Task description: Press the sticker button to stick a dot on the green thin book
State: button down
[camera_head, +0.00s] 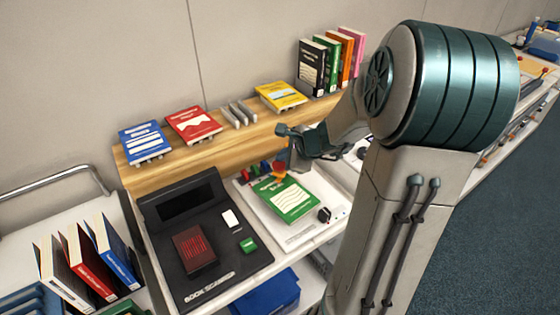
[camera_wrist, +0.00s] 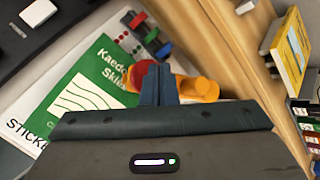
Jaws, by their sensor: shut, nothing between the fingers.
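The green thin book (camera_head: 288,200) lies flat, cover up, on the white sticker station (camera_head: 307,236). In the wrist view the book (camera_wrist: 88,88) is left of my fingers, with part of the station's lettering beside it. A row of small coloured buttons (camera_wrist: 150,36) stands behind the book, with coloured dots beside them. An orange and red piece (camera_wrist: 200,88) is right by my fingertips; the fingers partly hide it, and contact cannot be told. My gripper (camera_wrist: 157,70) is shut and empty, above the station's back edge near the book's far corner.
A black book scanner (camera_head: 222,272) with a dark red book on it stands left of the station. A wooden shelf (camera_head: 165,170) behind holds blue, red and yellow books and several upright ones. A blue bin (camera_head: 268,294) is below.

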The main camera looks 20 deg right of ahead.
aim_at(283, 166)
jog(key=shift+r, duration=0.3)
notch_tip(283, 166, up, 5)
jog(key=p, duration=0.4)
jog(key=shift+a, duration=0.1)
dwell(0.8)
